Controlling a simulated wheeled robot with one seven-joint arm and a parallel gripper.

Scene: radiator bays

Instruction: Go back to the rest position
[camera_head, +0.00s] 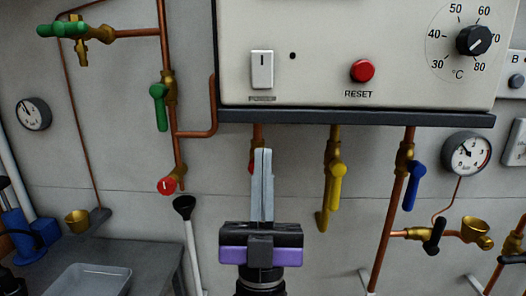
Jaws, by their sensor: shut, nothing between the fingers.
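My gripper (262,152) is in the lower middle of the head view, pointing up, with its two grey fingers together and nothing between them. Its black and purple body stands in front of the wall below the white control box (320,50). The fingertips show below the box's dark lower edge. They partly hide a red handle (251,167) on a copper pipe behind them. I cannot tell how far the fingers are from that pipe.
Copper pipes with a yellow handle (335,187) and a blue handle (414,186) are right of my gripper. A grey tray (92,281) sits on the bench lower left.

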